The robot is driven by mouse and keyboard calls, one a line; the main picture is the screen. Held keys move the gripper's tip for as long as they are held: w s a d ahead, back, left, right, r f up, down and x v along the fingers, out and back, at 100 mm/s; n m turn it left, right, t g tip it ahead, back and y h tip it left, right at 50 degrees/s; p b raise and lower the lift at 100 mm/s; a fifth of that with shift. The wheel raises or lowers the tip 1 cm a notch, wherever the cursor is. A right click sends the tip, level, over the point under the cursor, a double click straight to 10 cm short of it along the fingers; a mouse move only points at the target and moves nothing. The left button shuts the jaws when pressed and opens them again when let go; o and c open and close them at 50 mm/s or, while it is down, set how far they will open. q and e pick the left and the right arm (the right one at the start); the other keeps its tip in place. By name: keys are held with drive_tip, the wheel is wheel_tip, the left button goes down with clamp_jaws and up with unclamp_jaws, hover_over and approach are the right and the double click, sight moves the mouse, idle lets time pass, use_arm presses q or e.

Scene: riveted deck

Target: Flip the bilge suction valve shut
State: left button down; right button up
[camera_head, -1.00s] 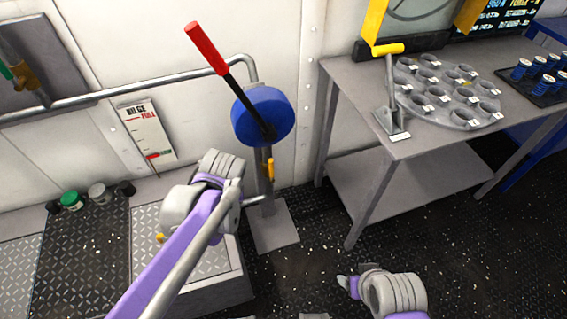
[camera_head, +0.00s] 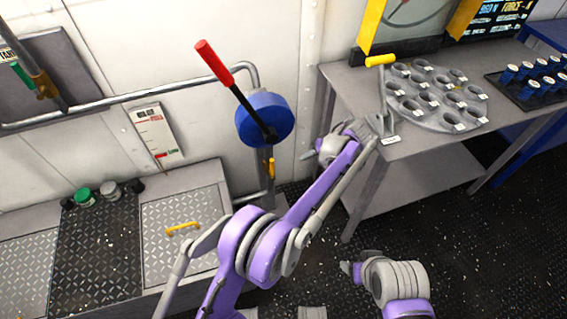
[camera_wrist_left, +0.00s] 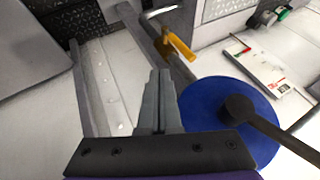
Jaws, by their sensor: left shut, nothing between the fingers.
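The bilge suction valve shows as a small yellow lever (camera_head: 271,167) on the grey pipe below the blue pump body (camera_head: 265,119). The lever hangs roughly along the pipe. My left gripper (camera_head: 308,155) is to the right of the lever, apart from it, with its fingers pointing left. In the left wrist view the gripper (camera_wrist_left: 160,76) is shut and empty. The yellow lever (camera_wrist_left: 180,46) lies just beyond its tips there, with the blue pump (camera_wrist_left: 220,105) to the right. My right gripper (camera_head: 347,268) is low in the head view; its jaw opening is unclear.
The pump's red-handled lever (camera_head: 214,62) rises up left. A bilge gauge card (camera_head: 155,135) hangs on the wall. A grey bench (camera_head: 345,80) with a yellow-handled lever (camera_head: 381,62) and cup plate (camera_head: 435,97) stands right. A hatch with yellow handle (camera_head: 182,228) lies left.

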sight(273, 169)
use_arm(q)
drive_tip(key=shift+d+f, duration=0.25)
drive_tip(key=shift+d, duration=0.25)
drive_tip(key=shift+w, duration=0.1)
drive_tip(key=w+a+f+b, duration=0.2)
drive_tip(key=a+f, duration=0.6)
drive_tip(key=a, duration=0.1)
drive_tip(key=shift+w, duration=0.3)
drive_tip(key=shift+a, duration=0.2)
